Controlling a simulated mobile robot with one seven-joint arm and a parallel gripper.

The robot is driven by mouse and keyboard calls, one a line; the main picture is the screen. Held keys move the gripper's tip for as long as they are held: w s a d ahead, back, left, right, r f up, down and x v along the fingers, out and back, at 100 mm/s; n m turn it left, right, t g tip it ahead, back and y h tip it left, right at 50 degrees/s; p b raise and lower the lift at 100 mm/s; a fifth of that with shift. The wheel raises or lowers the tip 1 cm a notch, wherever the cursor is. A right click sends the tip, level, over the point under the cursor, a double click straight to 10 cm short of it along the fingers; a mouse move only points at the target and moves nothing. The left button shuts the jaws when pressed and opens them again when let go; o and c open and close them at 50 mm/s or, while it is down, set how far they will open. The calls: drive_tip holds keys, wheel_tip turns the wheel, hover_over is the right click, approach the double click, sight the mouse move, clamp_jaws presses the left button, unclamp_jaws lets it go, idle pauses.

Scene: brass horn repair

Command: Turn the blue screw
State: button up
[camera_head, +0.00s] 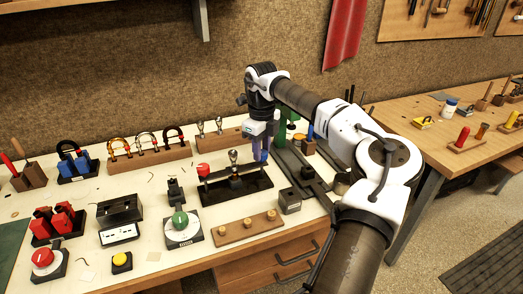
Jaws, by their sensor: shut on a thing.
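The blue screw (261,152) stands upright at the right end of a long black fixture (235,190) on the workbench. My gripper (260,137) points down from above and is shut on the blue screw. The fingertips are small here and partly blend with the blue, so the exact grip is hard to see. The same fixture has a red knob (203,170) at its left end and a silver knob (233,157) in the middle.
Right of my gripper are green and dark metal parts (292,160) and a blue-handled tool (310,131), close to my arm. In front are a wooden block with pegs (248,228) and a green-knobbed device (180,220). Horseshoe-shaped pieces (146,141) stand behind left.

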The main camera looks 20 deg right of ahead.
drive_tip(key=m+b, duration=0.1)
drive_tip(key=m, duration=0.5)
drive_tip(key=shift+m, duration=0.3)
drive_tip(key=m+b, duration=0.2)
drive_tip(key=m, duration=0.4)
drive_tip(key=m+b, duration=0.1)
drive_tip(key=m, duration=0.5)
drive_tip(key=shift+m, duration=0.3)
drive_tip(key=m+b, duration=0.2)
drive_tip(key=m, duration=0.4)
drive_tip(key=shift+m, duration=0.3)
drive_tip(key=o, duration=1)
drive_tip(key=shift+c, duration=0.2)
